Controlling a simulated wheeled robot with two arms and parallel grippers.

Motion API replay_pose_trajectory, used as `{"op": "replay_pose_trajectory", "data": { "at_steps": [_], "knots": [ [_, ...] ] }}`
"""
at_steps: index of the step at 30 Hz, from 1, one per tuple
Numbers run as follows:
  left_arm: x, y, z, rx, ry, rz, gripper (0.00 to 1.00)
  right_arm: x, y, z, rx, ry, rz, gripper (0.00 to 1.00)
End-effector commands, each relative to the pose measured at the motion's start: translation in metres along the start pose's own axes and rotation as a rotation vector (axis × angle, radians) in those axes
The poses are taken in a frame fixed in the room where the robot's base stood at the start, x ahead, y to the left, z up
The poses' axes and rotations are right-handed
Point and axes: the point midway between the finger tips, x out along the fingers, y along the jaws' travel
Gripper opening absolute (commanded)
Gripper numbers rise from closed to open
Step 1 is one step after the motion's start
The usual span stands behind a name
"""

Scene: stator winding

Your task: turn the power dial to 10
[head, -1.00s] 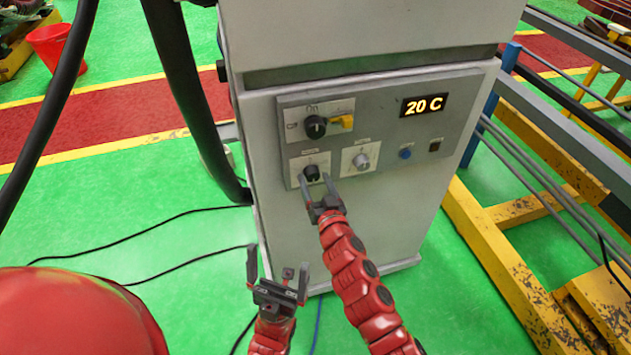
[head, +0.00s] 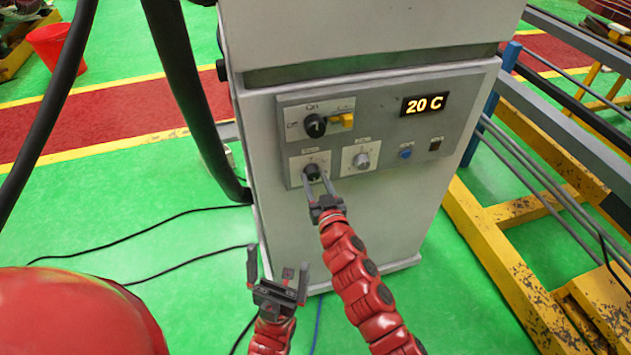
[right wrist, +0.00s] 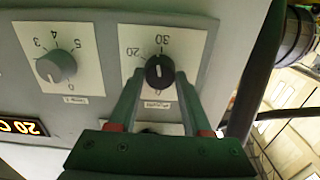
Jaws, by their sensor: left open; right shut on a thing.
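The power dial (head: 312,171) is a small black knob on a white plate at the lower left of the machine's grey front panel. My right gripper (head: 315,179) is shut on it, a fingertip on either side. In the right wrist view the power dial (right wrist: 159,72) sits between the fingertips (right wrist: 160,80). Numbers 20 and 30 are printed around it, with a 0 near its lower side; a white mark shows on the knob. The exact setting is hard to read. My left gripper (head: 278,262) is open and empty, low in front of the cabinet.
A grey knob (head: 361,160) is right of the dial; a larger black switch (head: 314,126) with a yellow part is above. The display (head: 424,105) reads 20 C. Thick black hoses (head: 185,85) hang at left; a yellow and grey frame (head: 500,260) stands at right.

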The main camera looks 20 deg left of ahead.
Motion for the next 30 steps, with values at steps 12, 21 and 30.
{"op": "replay_pose_trajectory", "data": {
  "at_steps": [12,21,30],
  "knots": [
    [-0.007,0.0,0.001,0.0,0.0,0.0,1.0,0.0,-0.001,0.0,-0.39,0.002,0.0,0.0],
    [-0.012,0.001,0.002,0.0,0.0,0.0,1.0,0.0,-0.002,-0.001,-0.676,0.003,-0.001,0.0],
    [-0.015,0.001,0.003,0.0,0.0,0.0,1.0,0.0,-0.002,-0.001,-0.961,0.004,-0.001,0.0]
  ]
}}
